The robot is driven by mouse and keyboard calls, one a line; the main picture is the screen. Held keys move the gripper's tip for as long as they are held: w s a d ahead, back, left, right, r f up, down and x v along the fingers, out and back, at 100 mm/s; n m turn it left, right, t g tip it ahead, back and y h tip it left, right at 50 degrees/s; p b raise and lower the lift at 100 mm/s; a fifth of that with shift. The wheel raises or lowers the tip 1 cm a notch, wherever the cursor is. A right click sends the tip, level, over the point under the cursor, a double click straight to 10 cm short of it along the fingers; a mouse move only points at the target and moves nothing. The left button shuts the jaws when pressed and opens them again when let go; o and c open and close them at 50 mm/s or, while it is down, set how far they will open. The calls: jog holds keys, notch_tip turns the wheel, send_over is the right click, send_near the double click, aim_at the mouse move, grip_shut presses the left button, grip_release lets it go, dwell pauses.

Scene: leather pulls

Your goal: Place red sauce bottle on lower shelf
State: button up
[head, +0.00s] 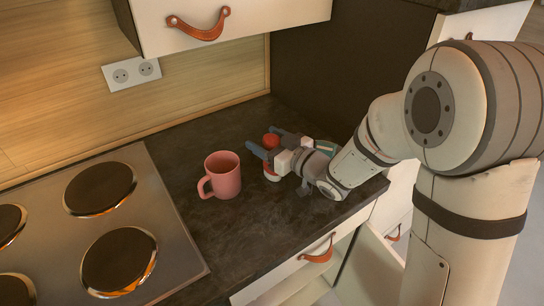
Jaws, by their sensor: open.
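Below the counter's front edge, a pale lower shelf (302,292) shows partly inside the open cabinet.
A pink mug (224,175) stands left of the gripper. A hob (150,205) fills the left counter. An upper cabinet (265,25) hangs above. A drawer (296,272) with a leather pull and an open cabinet door (370,272) are below.

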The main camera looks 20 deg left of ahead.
jog(key=shift+c, duration=0.2)
jog(key=c, duration=0.7)
